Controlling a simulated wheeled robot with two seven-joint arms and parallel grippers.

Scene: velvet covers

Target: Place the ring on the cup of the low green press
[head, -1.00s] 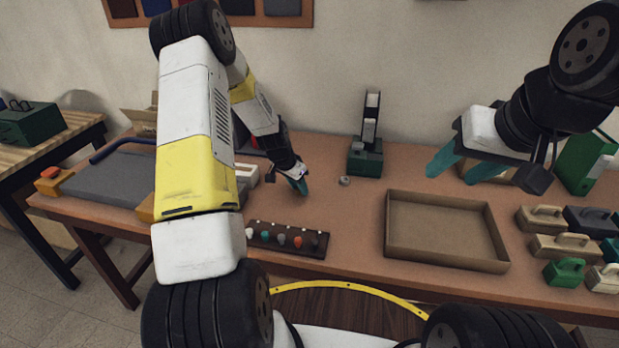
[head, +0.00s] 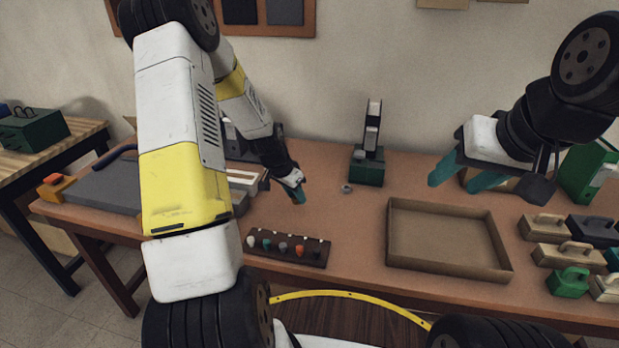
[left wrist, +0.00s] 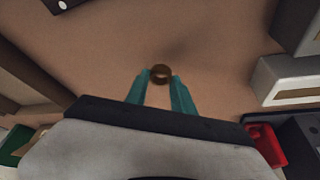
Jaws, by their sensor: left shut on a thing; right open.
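A dark green press (head: 367,170) with an upright column stands at the back of the table, in the middle of the head view. A small grey round piece (head: 347,188) sits just in front of its base; I cannot tell whether it belongs to the press. My left gripper (head: 299,197) is to the left of the press, pointing down. In the left wrist view its teal fingers (left wrist: 161,82) are shut on a small brown, brass-like ring (left wrist: 160,75) at their tips. The ring is too small to make out in the head view. My right gripper (head: 457,178) is open and empty, right of the press.
A dark rack with several coloured knobs (head: 318,255) lies at the front left. An empty open tray (head: 391,232) stands right of it. Several handled blocks (head: 568,284) and a green case (head: 583,178) are at the right. Bare table lies between my left gripper and the press.

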